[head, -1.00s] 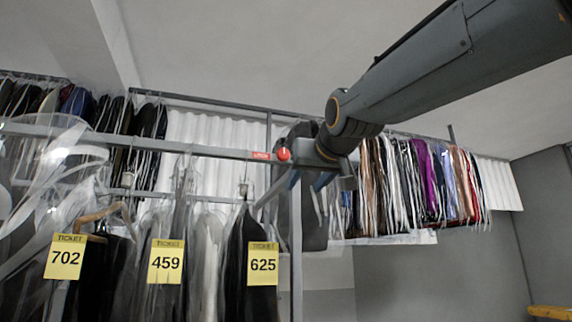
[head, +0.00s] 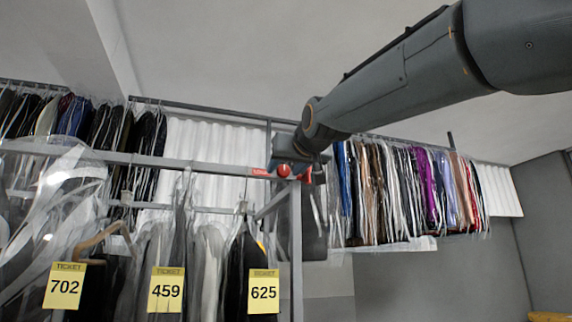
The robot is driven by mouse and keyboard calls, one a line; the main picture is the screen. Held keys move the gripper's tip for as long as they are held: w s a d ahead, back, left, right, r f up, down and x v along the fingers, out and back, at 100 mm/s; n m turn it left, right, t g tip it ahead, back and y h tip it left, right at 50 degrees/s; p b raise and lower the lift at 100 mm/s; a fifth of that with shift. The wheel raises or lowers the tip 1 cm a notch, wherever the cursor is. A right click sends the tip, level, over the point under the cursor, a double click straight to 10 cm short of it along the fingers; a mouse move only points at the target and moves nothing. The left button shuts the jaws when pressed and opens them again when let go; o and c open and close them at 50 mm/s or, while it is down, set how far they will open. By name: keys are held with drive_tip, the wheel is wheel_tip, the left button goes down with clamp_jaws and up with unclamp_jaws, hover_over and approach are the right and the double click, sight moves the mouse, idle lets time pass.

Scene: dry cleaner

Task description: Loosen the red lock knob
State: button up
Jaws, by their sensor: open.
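The red lock knob (head: 284,170) is a small round red ball at the right end of the grey rail, beside a red label (head: 260,172) with pale lettering. My arm comes in from the upper right and ends right at the knob. My gripper (head: 287,172) is open there, mostly hidden behind its own wrist and the knob. A bit of red shows just right of the knob near the gripper. I cannot tell whether the fingers touch the knob.
A grey upright post (head: 296,250) stands below the knob. More bagged clothes (head: 410,190) hang behind on the right.

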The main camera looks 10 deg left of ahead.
drive_tip(key=c, duration=1)
